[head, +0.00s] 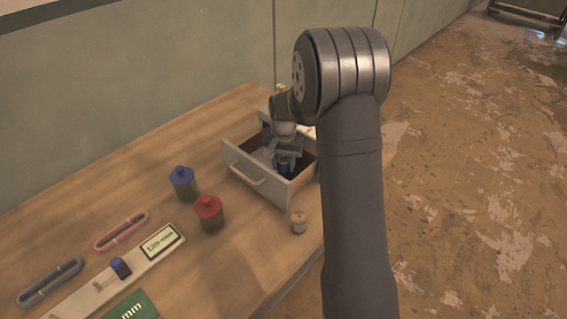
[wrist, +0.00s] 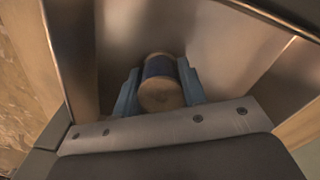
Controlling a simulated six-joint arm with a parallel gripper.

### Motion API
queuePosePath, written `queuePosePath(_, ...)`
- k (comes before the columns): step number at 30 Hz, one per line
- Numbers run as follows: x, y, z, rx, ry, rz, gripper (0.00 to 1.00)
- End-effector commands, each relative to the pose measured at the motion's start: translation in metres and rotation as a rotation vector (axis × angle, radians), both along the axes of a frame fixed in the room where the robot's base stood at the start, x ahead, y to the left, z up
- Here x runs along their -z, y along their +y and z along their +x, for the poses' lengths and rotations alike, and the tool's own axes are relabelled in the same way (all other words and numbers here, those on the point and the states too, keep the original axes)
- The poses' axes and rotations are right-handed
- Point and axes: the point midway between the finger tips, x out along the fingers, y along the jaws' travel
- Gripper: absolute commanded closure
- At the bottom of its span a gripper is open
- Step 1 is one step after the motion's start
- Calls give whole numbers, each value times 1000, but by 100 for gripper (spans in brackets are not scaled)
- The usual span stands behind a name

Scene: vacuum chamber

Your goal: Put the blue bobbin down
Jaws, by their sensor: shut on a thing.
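The blue bobbin (wrist: 160,68) is a short spool with a blue middle and pale wooden ends. My gripper (wrist: 160,88) is shut on it, with a blue-grey finger on each side. In the head view my gripper (head: 284,158) is down inside the open drawer (head: 245,182), and a bit of the bobbin (head: 284,166) shows there. In the wrist view the drawer's inner walls (wrist: 85,50) surround the bobbin. I cannot tell whether the bobbin touches the drawer floor.

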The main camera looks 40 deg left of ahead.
Motion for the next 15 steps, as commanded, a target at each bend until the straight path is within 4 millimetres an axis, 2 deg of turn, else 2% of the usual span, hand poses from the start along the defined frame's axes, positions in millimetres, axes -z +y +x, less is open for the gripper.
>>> queuePosePath(9, 3, 0, 0, 0, 0, 0, 84)
queuePosePath(10, 3, 0, 0, 0, 0, 0, 58)
queuePosePath(13, 2, 0, 0, 0, 0, 0, 40)
queuePosePath(15, 2, 0, 0, 0, 0, 0, 40)
